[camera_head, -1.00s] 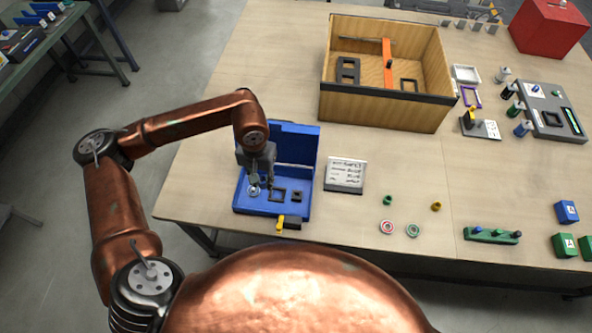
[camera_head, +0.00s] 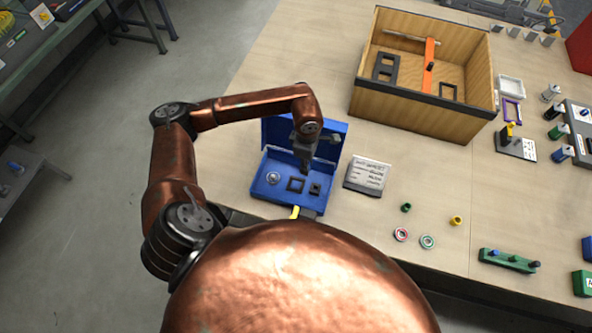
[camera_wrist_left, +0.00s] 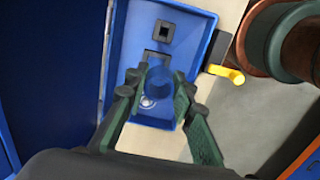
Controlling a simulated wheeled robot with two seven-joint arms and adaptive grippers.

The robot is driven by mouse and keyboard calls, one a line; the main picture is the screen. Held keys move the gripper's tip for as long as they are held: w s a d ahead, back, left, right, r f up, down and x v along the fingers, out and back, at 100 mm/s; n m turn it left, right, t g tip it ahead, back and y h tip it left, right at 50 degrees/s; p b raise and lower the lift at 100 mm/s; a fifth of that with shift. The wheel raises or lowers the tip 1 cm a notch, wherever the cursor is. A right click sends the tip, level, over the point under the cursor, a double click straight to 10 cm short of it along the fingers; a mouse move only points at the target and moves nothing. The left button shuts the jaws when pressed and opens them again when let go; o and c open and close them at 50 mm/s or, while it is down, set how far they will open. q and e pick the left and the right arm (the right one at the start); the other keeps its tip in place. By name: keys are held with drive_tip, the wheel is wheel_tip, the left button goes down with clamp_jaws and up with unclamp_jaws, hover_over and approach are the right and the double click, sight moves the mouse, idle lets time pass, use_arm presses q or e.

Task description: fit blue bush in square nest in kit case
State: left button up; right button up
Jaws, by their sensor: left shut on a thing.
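The blue kit case (camera_head: 262,187) lies open on the table, its lid up at the back. In it sit a round light ring (camera_head: 272,178), a larger dark square nest (camera_head: 296,185) and a smaller dark square nest (camera_head: 315,188). My left gripper (camera_head: 305,170) is above the case, towards its back. In the left wrist view its fingers are shut on the blue bush (camera_wrist_left: 158,82), which partly covers the larger square nest (camera_wrist_left: 154,57). The smaller nest (camera_wrist_left: 165,32) and the ring (camera_wrist_left: 148,101) show there. The bush appears apart from the nests. My right gripper is out of view.
A yellow handle (camera_head: 295,212) sticks out at the case's front. Small rings (camera_head: 401,234) and a green block with pegs (camera_head: 510,261) lie farther right.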

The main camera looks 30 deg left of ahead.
use_arm(q)
drive_tip(key=a+f+n, duration=0.3)
drive_tip(key=f+n, duration=0.4)
drive_tip(key=n, duration=0.7)
drive_tip(key=n+b, duration=0.3)
drive_tip(key=n, duration=0.1)
hover_over(296, 185)
drive_tip(key=shift+w+a+f, duration=0.1)
drive_tip(key=shift+f, duration=3.6)
drive_tip(key=shift+f+b, duration=0.3)
drive_tip(key=shift+f, duration=0.05)
drive_tip(key=shift+f, duration=0.35)
drive_tip(key=shift+f+b, duration=0.25)
drive_tip(key=shift+b, duration=0.15)
